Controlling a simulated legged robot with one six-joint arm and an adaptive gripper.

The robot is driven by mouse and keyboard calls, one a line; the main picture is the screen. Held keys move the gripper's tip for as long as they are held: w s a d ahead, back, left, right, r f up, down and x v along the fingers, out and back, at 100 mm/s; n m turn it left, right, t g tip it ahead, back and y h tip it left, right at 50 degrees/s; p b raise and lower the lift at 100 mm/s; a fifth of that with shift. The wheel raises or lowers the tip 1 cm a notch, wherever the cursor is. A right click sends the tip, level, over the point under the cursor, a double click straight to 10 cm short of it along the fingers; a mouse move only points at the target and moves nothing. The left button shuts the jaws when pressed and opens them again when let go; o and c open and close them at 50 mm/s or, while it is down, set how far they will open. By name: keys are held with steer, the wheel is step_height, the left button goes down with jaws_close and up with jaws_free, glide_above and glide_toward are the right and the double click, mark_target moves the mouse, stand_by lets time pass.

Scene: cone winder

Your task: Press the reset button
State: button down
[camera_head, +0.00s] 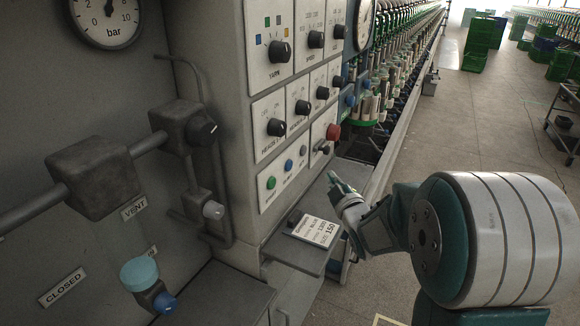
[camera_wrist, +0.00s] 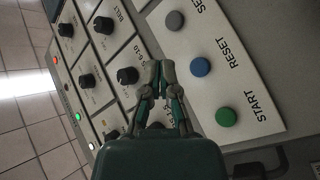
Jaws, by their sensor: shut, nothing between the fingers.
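The blue reset button (camera_wrist: 201,66) sits between the green start button (camera_wrist: 226,117) and a grey button (camera_wrist: 175,20) on a white plate. In the head view the blue button (camera_head: 289,164) is on the lower front of the cabinet, with the green button (camera_head: 271,182) to its left. My gripper (camera_head: 332,180) is shut and empty, in front of the panel and to the right of the buttons. In the wrist view my gripper's fingertips (camera_wrist: 160,70) appear left of the blue button, apart from it in the picture. The depth gap cannot be told.
A shelf with a label card (camera_head: 314,229) juts out below the buttons. Several black knobs (camera_head: 277,127) and a red button (camera_head: 333,131) are on the panel above. Pipes and a pressure gauge (camera_head: 106,16) are at left. The aisle floor (camera_head: 465,110) is open at right.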

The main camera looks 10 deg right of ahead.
mark_target(293, 163)
steer(key=shift+w+a, duration=0.85)
steer(key=shift+a, duration=0.3)
steer(key=shift+w+a, duration=0.8)
steer(key=shift+a, duration=0.3)
steer(key=shift+w+a, duration=0.85)
steer(key=shift+a, duration=0.3)
steer(key=shift+w+a+r, duration=0.1)
steer(key=shift+w+a, duration=0.1)
steer(key=shift+a, duration=0.1)
steer(key=shift+w+a, duration=0.25)
steer(key=shift+a, duration=0.05)
steer(key=shift+s+d, duration=0.55)
steer(key=shift+d, duration=0.1)
steer(key=s+d, duration=0.1)
steer(key=d, duration=0.1)
steer(key=s+d, duration=0.2)
stand_by(0.4)
